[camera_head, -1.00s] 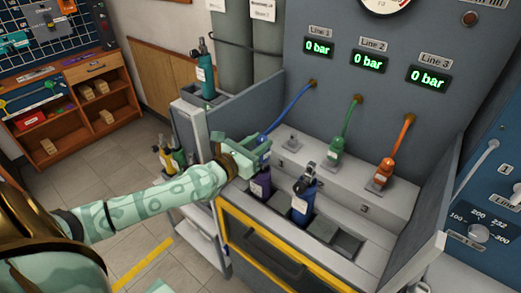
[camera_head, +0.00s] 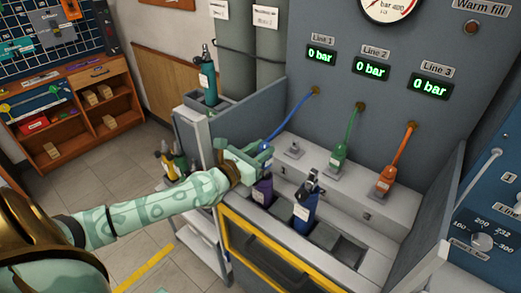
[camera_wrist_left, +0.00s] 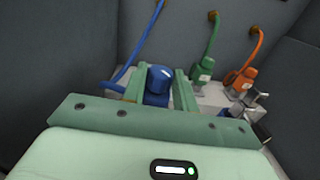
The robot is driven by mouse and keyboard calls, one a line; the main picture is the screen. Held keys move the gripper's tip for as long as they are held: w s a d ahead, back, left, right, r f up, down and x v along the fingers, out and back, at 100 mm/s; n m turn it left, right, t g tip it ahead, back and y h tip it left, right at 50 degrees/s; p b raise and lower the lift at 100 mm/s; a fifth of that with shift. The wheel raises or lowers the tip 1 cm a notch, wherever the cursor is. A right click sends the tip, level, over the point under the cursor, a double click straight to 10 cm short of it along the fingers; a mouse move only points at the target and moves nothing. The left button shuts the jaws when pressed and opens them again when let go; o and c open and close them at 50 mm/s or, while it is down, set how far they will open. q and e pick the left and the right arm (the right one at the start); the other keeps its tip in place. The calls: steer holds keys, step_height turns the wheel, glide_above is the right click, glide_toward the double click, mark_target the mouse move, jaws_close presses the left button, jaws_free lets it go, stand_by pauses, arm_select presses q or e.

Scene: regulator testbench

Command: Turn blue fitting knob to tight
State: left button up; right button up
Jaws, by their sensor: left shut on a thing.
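The blue fitting knob (camera_wrist_left: 158,80) sits between the two green fingers of my left gripper (camera_wrist_left: 160,88) in the left wrist view. The fingers are shut on it. In the head view my left gripper (camera_head: 255,160) is at the bench's left side, at the lower end of the blue hose (camera_head: 290,120), and mostly hides the blue fitting. The blue hose runs up to the panel under the Line 1 display (camera_head: 321,55), which reads 0 bar. The knob's turn position cannot be read. My right gripper is not in view.
A green fitting (camera_head: 334,165) and an orange fitting (camera_head: 384,180) stand to the right on the bench ledge. A purple regulator (camera_head: 262,190) and a dark blue regulator (camera_head: 304,207) stand in front, close to my left gripper. The yellow-edged bench front (camera_head: 270,250) lies below.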

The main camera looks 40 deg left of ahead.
arm_select(q)
steer(key=o, duration=1)
steer(key=s, duration=0.5)
steer(key=s+a+b, duration=0.1)
steer(key=s, duration=0.4)
steer(key=s+a+b, duration=0.1)
steer(key=s, duration=0.5)
steer(key=shift+s+a, duration=0.1)
